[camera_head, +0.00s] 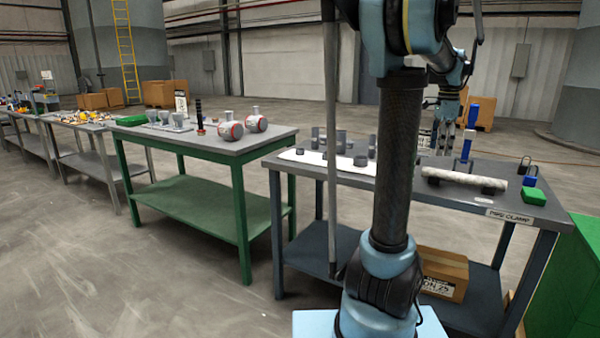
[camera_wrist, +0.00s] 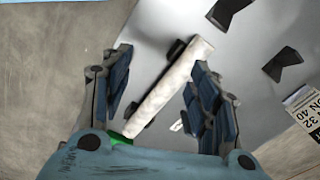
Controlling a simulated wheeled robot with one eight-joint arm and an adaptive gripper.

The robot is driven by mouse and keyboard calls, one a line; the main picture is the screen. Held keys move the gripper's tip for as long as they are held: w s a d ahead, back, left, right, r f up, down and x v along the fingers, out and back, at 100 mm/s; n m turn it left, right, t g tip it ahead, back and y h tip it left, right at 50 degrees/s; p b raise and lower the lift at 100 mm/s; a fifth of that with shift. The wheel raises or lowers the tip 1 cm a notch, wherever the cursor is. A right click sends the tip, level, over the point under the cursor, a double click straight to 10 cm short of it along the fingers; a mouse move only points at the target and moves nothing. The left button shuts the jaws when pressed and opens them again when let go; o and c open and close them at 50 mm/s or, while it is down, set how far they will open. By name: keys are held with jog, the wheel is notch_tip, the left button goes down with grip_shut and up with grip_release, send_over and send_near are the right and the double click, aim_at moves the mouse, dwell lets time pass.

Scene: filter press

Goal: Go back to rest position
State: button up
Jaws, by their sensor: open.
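My gripper (camera_head: 453,146) is open above the pipe clamp table (camera_head: 400,189). A whitish pipe (camera_head: 466,178) lies across dark supports on this table, below the gripper. In the wrist view the open fingers of my gripper (camera_wrist: 161,64) stand on either side of the pipe (camera_wrist: 168,88) as seen from above. The fingers look clear of it and nothing is held. Part of the table behind my arm is hidden.
A green block (camera_head: 533,196) and a blue block (camera_head: 529,180) sit right of the pipe. A white board with grey fittings (camera_head: 328,160) lies at the left. A cardboard box (camera_head: 443,272) stands on the lower shelf. A green table (camera_head: 190,148) stands further left; open floor lies in front.

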jog(key=s+a+f+n, duration=0.4)
jog(key=a+n, duration=0.1)
jog(key=a, duration=0.4)
jog(key=s+a+f+n, duration=0.4)
jog(key=s+a, duration=0.1)
jog(key=a, duration=0.5)
jog(key=s+a+f+n+t, duration=0.1)
jog(key=s+a+f+n, duration=0.4)
jog(key=s+f, duration=0.1)
jog(key=s+a+f+n, duration=0.5)
jog(key=s+f+n, duration=0.1)
jog(key=f, duration=0.3)
jog(key=shift+s+a+f+t, duration=0.3)
jog(key=shift+s+t, duration=0.1)
jog(key=shift+s, duration=0.2)
jog(key=c, duration=0.5)
jog(key=shift+a, duration=0.1)
